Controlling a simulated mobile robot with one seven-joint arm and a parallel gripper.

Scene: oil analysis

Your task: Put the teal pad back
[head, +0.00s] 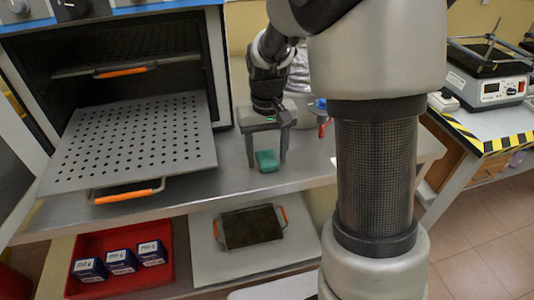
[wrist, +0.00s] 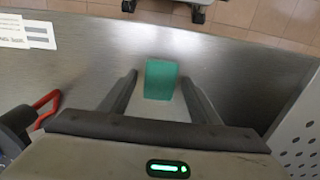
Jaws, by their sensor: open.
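The teal pad (head: 267,160) is a small block lying on the metal bench top (head: 317,170). In the wrist view the teal pad (wrist: 160,80) shows between the fingertips, with a gap on either side. My gripper (head: 268,157) is pointed down over the bench, its two fingers apart and the pad between them. In the wrist view my gripper (wrist: 159,79) is open and holds nothing. I cannot tell exactly how far the fingertips are above the bench.
An open oven with a perforated shelf (head: 135,145) and orange-handled tray (head: 125,195) stands left. A red-handled object (head: 323,122) is right of my gripper. Below are a red bin (head: 120,236) with several boxes and a dark tray (head: 250,226). Bare bench lies in front.

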